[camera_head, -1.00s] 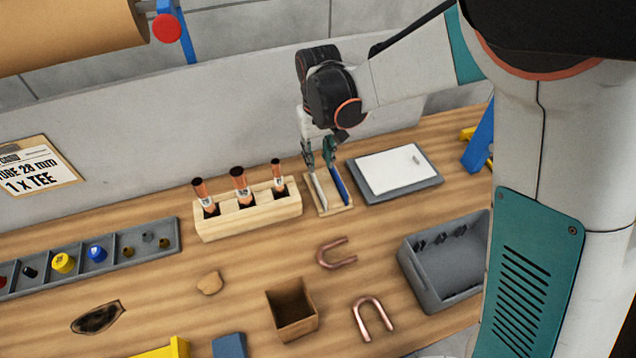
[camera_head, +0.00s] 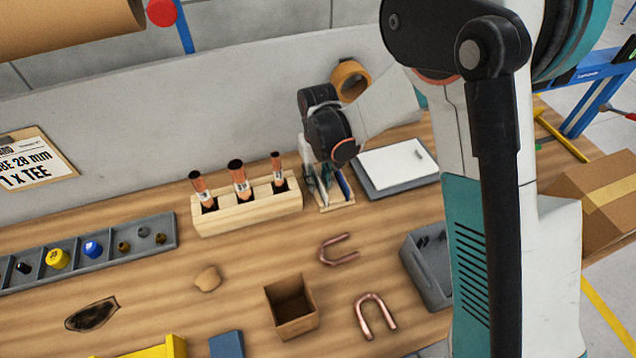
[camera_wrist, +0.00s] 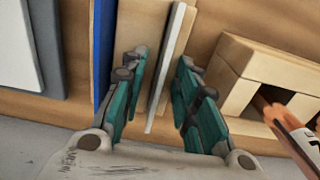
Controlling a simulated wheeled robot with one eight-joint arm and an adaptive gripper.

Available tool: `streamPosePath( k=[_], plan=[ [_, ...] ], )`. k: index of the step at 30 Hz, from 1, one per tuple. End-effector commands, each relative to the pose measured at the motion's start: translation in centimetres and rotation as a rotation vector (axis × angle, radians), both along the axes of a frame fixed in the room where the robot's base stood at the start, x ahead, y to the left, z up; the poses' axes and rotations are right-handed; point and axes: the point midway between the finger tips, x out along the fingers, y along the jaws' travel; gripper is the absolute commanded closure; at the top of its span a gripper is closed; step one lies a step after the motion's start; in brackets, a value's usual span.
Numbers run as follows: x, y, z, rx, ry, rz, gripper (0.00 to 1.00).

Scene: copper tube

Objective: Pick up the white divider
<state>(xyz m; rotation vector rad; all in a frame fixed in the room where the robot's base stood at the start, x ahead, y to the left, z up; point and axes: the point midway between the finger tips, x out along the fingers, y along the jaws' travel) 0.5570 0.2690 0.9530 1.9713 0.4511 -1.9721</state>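The white divider (camera_wrist: 164,72) is a thin upright plate in a small wooden rack (camera_head: 336,206). In the wrist view it runs between the two teal fingers of my gripper (camera_wrist: 159,78). The fingers are open, one on each side, with a visible gap to the plate. In the head view my gripper (camera_head: 324,172) is down at the rack and hides much of the divider. A blue divider (camera_wrist: 103,45) stands beside it in the rack, outside the finger on the left in the wrist view.
A wooden block (camera_head: 247,212) with several copper-tipped tools stands close to the rack's left. A grey tray with a white sheet (camera_head: 393,167) lies to its right. Copper bends (camera_head: 375,316), a cardboard box (camera_head: 291,307) and a grey bin (camera_head: 428,264) are nearer the front.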

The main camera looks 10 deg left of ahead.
Motion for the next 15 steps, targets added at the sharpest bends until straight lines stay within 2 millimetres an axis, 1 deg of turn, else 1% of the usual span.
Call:
streamPosePath(
  k=[4,5,6,8,15],
  plan=[
    [-0.01,0.00,0.08,0.000,0.000,0.000,0.72],
    [-0.01,0.00,0.08,0.000,0.000,0.000,0.78],
    [0.00,-0.01,0.08,0.000,0.000,0.000,0.88],
    [0.00,-0.01,0.08,0.000,0.000,0.000,1.00],
    [-0.01,-0.02,0.09,0.000,0.000,0.000,1.00]
  ],
)
